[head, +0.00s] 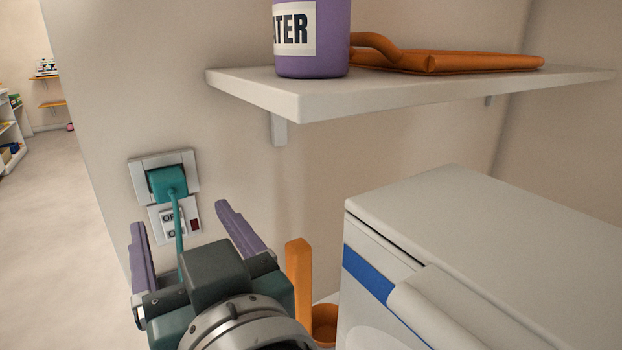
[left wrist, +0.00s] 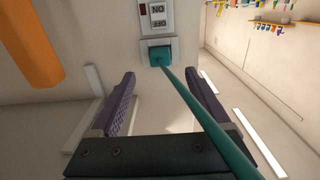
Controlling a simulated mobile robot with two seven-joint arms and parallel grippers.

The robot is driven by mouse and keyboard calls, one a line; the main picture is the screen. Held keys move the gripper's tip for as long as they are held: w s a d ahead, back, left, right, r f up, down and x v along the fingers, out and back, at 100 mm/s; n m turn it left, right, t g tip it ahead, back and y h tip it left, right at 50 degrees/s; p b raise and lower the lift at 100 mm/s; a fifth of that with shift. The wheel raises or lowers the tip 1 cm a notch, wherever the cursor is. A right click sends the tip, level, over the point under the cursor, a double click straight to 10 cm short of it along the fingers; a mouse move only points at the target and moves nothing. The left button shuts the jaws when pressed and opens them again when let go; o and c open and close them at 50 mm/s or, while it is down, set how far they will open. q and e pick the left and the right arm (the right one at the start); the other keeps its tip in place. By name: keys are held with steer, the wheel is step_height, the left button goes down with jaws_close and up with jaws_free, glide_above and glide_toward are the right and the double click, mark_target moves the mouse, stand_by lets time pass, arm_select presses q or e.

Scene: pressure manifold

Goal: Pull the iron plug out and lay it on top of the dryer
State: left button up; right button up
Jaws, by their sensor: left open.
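The teal iron plug (head: 168,182) sits in the wall socket (head: 182,161), with its teal cord (head: 178,228) hanging down. The plug also shows in the left wrist view (left wrist: 160,55), where the cord runs toward the lower right, past the right finger. My left gripper (head: 181,220) is open and empty, its purple fingers pointing at the wall below and in front of the plug, apart from it. It shows in the left wrist view too (left wrist: 162,90). The white dryer (head: 500,225) stands at the right with its flat top clear. My right gripper is out of view.
A switch panel (head: 173,217) with a red part is just below the socket. A white shelf (head: 290,95) above holds a purple container (head: 312,50) and an orange flat item (head: 470,62). An orange upright object (head: 298,275) stands between my gripper and the dryer.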

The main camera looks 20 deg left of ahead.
mark_target(172, 191)
arm_select(q)
steer(key=shift+a, duration=0.1)
steer(key=b+x, duration=0.2)
steer(key=x, duration=0.3)
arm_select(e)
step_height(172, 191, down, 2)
arm_select(q)
steer(key=shift+p+x, duration=0.65)
steer(key=shift+x, duration=0.4)
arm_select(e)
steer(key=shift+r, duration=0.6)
arm_select(q)
steer(key=shift+x, duration=0.9)
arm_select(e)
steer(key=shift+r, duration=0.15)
arm_select(q)
steer(key=shift+r+p, duration=0.1)
steer(key=shift+p, duration=0.75)
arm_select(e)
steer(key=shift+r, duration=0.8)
arm_select(q)
jaws_close()
